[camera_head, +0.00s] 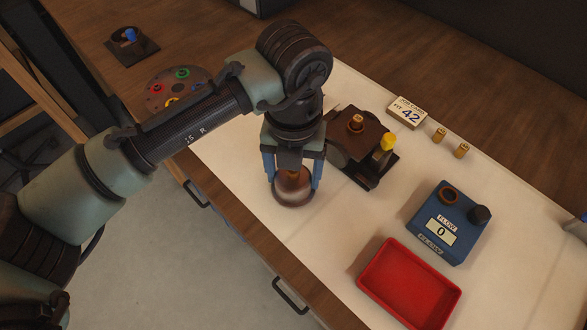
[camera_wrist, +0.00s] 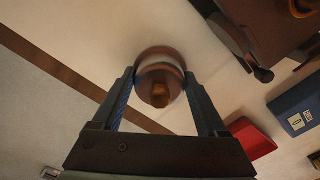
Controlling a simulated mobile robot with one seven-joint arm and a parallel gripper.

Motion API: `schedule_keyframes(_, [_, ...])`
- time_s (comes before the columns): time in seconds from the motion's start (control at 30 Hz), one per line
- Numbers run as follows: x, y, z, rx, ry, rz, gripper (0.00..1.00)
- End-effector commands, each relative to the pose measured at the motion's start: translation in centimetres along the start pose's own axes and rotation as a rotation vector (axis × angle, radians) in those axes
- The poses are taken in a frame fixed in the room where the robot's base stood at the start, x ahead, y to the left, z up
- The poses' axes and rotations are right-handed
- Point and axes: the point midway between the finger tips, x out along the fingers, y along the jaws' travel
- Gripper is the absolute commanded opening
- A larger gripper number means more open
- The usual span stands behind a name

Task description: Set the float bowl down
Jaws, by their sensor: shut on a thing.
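The float bowl is a rounded, copper-brown metal bowl (camera_head: 293,188) at the front edge side of the pale bench mat. My gripper (camera_head: 293,180) points down with its two blue fingers on either side of the bowl, shut on it. In the wrist view the bowl (camera_wrist: 160,72) sits between the fingertips, with a brass-coloured knob (camera_wrist: 160,95) at its middle. Whether the bowl touches the mat or hangs just above it, I cannot tell. The carburettor-like dark body (camera_head: 362,147), with brass and yellow fittings, stands right beside it.
A red tray (camera_head: 409,285) and a blue flow meter (camera_head: 441,222) reading 0 stand to the right. A job card (camera_head: 407,111) marked 42 and two small brass pieces (camera_head: 450,143) lie behind. A round plate with coloured rings (camera_head: 178,88) is at left. The pale mat (camera_head: 330,225) has free room.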

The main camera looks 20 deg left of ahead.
Motion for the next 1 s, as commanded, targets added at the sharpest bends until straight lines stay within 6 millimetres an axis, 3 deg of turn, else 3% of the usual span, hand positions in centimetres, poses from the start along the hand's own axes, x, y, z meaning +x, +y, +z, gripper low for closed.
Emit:
schedule_keyframes(0.03, [0.3,0.0,0.0,0.000,0.000,-0.001,0.16])
schedule_keyframes(0.07, [0.3,0.0,0.0,0.000,0.000,-0.001,0.78])
schedule_keyframes(0.2, [0.2,0.0,0.0,0.000,0.000,0.000,1.00])
schedule_keyframes(0.57, [-0.9,-0.1,0.1,0.000,-0.002,-0.001,1.00])
schedule_keyframes(1.0, [-9.7,-0.1,0.1,0.001,-0.003,-0.001,1.00])
